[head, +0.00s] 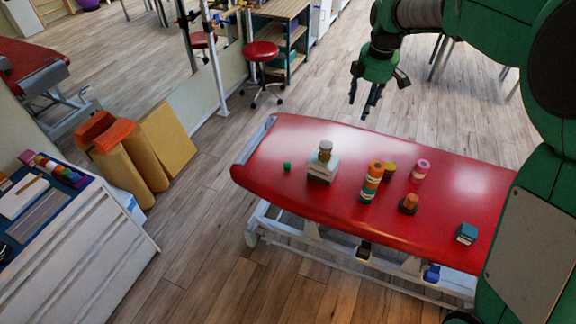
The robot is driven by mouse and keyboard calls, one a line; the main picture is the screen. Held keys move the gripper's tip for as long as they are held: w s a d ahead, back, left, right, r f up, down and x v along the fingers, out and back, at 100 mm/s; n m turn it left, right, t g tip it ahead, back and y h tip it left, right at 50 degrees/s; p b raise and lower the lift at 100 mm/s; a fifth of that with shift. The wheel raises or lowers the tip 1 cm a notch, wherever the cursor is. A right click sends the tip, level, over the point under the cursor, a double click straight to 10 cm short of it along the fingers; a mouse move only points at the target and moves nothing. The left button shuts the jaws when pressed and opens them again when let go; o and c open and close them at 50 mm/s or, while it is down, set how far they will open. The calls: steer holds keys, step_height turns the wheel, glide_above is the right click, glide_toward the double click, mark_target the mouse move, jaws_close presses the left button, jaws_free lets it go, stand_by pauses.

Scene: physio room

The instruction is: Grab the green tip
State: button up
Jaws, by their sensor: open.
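A small green piece (287,166), the only thing here that looks like the green tip, sits by itself near the left end of the red treatment table (265,185). My gripper (360,108) hangs open and empty, fingers pointing down, above and beyond the table's far edge in the picture. It is up and to the right of the green piece and well apart from it. Nothing hides the green piece, but it is too small to show detail.
Right of the green piece stands a white box (322,171) with a small jar (325,150) on top. Further right are an orange-and-green cylinder (372,172), a pink-topped cylinder (420,171), a brown-based piece (409,204) and a teal box (467,233). The table's left end is mostly clear.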

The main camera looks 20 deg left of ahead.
steer(key=w+a+f+n, duration=0.4)
steer(key=a+f, duration=0.3)
steer(key=a, duration=0.1)
steer(key=n+g+p, duration=0.2)
steer(key=n, duration=0.8)
glide_above(288, 163)
step_height(288, 163, down, 26)
steer(key=shift+h, duration=0.4)
steer(key=shift+s, duration=0.1)
steer(key=shift+f+b, duration=0.65)
steer(key=shift+f, duration=3.65)
steer(key=shift+f, duration=0.15)
steer(key=shift+f+b, duration=0.45)
steer(key=shift+f, duration=2)
